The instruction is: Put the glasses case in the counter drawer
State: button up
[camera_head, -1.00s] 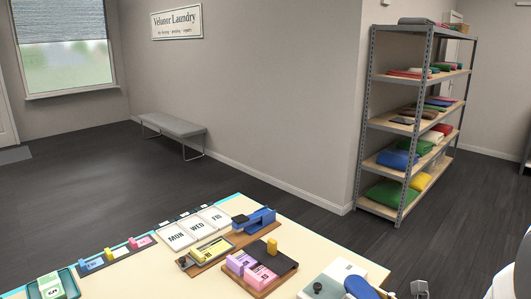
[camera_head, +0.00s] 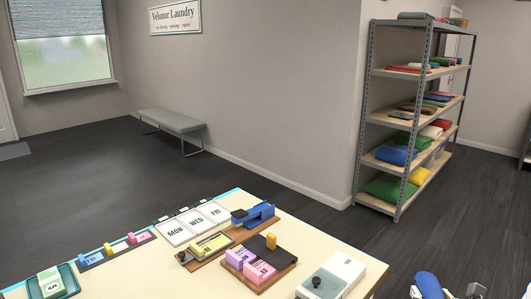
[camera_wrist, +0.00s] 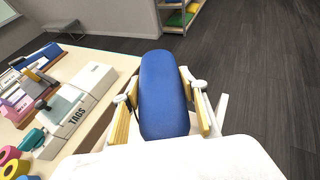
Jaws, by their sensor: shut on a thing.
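The blue glasses case (camera_wrist: 163,92) is long and rounded. In the wrist view it sits between the two yellow-padded fingers of my gripper (camera_wrist: 162,118), which is shut on it. In the head view, the glasses case (camera_head: 428,286) shows at the bottom right with my gripper (camera_head: 446,291), partly cut off by the frame. The case is held past the right edge of the counter (camera_head: 225,277), with dark floor behind it. The counter drawer is not visible in either view.
A white tags box (camera_head: 331,277) stands near the counter's right edge. Pink and purple blocks (camera_head: 250,266), a yellow block on a board, a blue stapler-like tool (camera_head: 254,214) and day cards (camera_head: 195,223) cover the counter's back. A shelf rack (camera_head: 410,120) stands behind; floor at right is clear.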

jog(key=s+d+r+m+g+h, duration=0.2)
jog(key=s+d+r+m+h, duration=0.3)
jog(key=s+d+r, duration=0.5)
notch_tip(320, 180, up, 3)
jog(key=shift+s+d+f+g+h, duration=0.2)
jog(key=shift+s+g+h, duration=0.1)
jog(key=shift+g, duration=0.1)
jog(key=shift+w, duration=0.15)
dwell(0.9)
